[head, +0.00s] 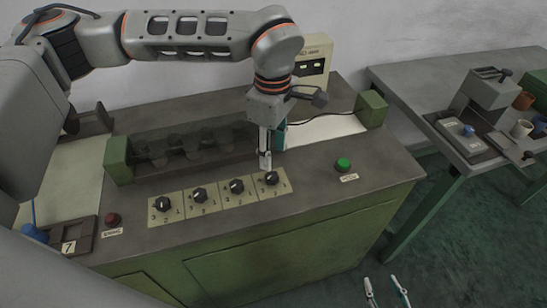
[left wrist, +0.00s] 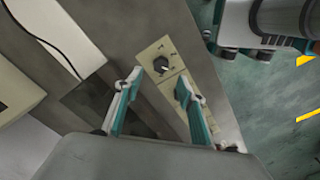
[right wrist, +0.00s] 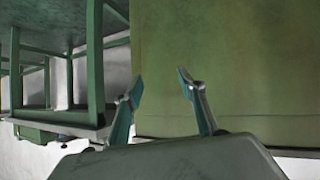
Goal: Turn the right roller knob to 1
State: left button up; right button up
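The right roller knob (head: 271,178) is the black knob at the right end of a row on beige plates numbered 1 to 4 along the machine top. My left gripper (head: 265,163) points down just behind and above it. In the left wrist view, the knob (left wrist: 161,64) lies just beyond the open fingertips (left wrist: 159,82), between their lines but nearer the left one. The gap is empty; I see no contact. Which number the knob points to is too small to read. My right gripper (head: 386,287) is open and empty, low in front of the machine.
Other knobs (head: 237,186) stand close to the left. A green button (head: 343,164) is to the right, a red button (head: 113,219) at far left. A dark roller trough with a clear cover (head: 190,148) lies behind. The right wrist view faces the green cabinet front (right wrist: 230,60).

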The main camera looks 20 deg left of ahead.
aim_at(273, 175)
pick_arm(q)
jog(key=f, duration=0.3)
jog(key=shift+s+f, duration=0.15)
jog(key=shift+s, duration=0.1)
notch_tip(273, 175, down, 3)
jog(key=shift+f, duration=0.2)
jog(key=shift+w+f, duration=0.1)
jog(key=shift+f, duration=0.4)
pick_arm(e)
jog(key=shift+s+f, duration=0.3)
jog(key=shift+s, duration=0.5)
pick_arm(q)
jog(key=c, duration=1.1)
pick_arm(e)
jog(key=shift+s+d+f, duration=0.1)
jog(key=shift+f, duration=0.15)
